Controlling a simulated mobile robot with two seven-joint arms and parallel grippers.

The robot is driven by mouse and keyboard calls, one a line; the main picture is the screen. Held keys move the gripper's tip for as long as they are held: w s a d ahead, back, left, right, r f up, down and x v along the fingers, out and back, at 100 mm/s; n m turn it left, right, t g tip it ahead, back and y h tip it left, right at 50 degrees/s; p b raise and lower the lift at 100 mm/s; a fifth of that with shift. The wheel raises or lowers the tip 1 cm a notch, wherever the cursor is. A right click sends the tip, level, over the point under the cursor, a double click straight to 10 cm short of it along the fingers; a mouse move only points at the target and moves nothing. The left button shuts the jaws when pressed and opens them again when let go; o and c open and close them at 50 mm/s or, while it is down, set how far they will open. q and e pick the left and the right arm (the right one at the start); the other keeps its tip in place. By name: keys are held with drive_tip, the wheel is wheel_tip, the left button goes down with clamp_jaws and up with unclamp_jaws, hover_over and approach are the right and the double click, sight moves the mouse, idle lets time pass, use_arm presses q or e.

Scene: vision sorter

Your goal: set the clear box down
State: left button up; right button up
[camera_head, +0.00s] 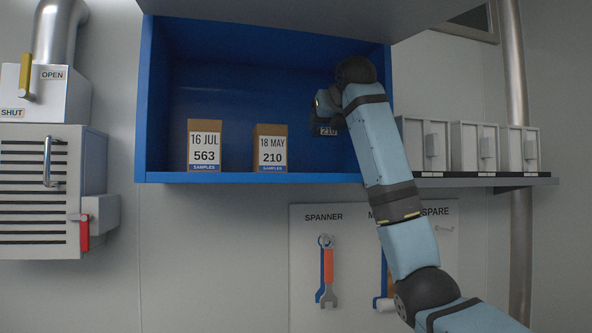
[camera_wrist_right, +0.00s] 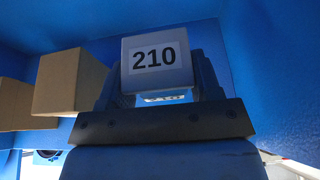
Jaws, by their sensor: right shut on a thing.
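My right gripper (camera_head: 327,110) is inside the blue shelf bay, at its right side. It is shut on a pale box labelled 210 (camera_wrist_right: 155,78), seen between the two fingers in the right wrist view. In the head view the gripper and wrist hide most of this box, and only its small 210 label (camera_head: 327,131) shows below them. The box appears to be above the shelf floor; I see no contact. Whether its walls are clear is hard to tell. My left gripper is out of view.
Two brown sample boxes stand on the blue shelf (camera_head: 330,178): one marked 563 (camera_head: 205,133), one marked 210 (camera_head: 270,135). Shelf floor right of them is free. Grey bins (camera_head: 424,145) stand on a ledge at right. A tool board with a spanner (camera_head: 327,270) hangs below.

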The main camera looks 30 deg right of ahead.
wheel_tip(320, 180, down, 8)
drive_tip(key=shift+a+r, duration=0.1)
drive_tip(key=shift+r, duration=0.15)
drive_tip(key=shift+f, duration=0.5)
drive_tip(key=shift+f, duration=0.1)
drive_tip(key=o, duration=1)
